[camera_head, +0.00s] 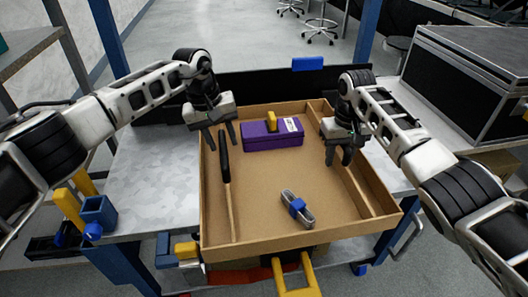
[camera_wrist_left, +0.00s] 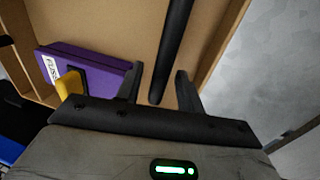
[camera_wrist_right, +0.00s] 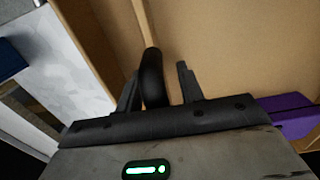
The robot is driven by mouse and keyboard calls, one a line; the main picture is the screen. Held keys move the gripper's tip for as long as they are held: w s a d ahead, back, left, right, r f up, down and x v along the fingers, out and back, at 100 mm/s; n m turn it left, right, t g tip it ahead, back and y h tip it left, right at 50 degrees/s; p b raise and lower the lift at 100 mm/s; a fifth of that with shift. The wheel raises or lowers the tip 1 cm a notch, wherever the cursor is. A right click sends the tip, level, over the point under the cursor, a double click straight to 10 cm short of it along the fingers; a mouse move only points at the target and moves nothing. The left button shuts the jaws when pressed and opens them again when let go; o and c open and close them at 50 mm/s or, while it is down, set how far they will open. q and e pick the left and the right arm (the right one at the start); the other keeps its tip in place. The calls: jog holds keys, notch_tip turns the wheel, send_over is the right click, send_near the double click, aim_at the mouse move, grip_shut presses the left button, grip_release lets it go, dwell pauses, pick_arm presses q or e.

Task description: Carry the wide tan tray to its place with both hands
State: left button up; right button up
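The wide tan tray (camera_head: 222,243) lies flat on a grey work surface in the head view, its near side close to the front edge. My left gripper (camera_head: 222,143) is over its far left part, fingers apart; in the left wrist view a black tool handle (camera_wrist_left: 172,50) shows between the fingers (camera_wrist_left: 156,76). My right gripper (camera_head: 338,157) is over the right part near the divider, fingers apart. In the right wrist view a dark rounded thing (camera_wrist_right: 152,82) shows between its fingers (camera_wrist_right: 166,65); I cannot tell what it is. Neither gripper visibly clasps the tray.
In the tray are a purple box (camera_head: 262,141) with a yellow handle, the black-handled tool (camera_head: 224,157) and a grey bundle with a blue band (camera_head: 296,206). A black case (camera_head: 465,75) stands at right. A blue clamp-like part (camera_head: 98,213) is at left. Bare surface shows left of the tray.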

jog(key=shift+r, duration=0.15)
pick_arm(q)
notch_tip(320, 180, up, 12)
jog(key=a, duration=0.2)
jog(key=shift+s, duration=0.25)
pick_arm(e)
notch_tip(320, 180, up, 12)
jog(key=shift+f, duration=0.1)
pick_arm(q)
jog(key=shift+a, duration=0.1)
dwell(0.4)
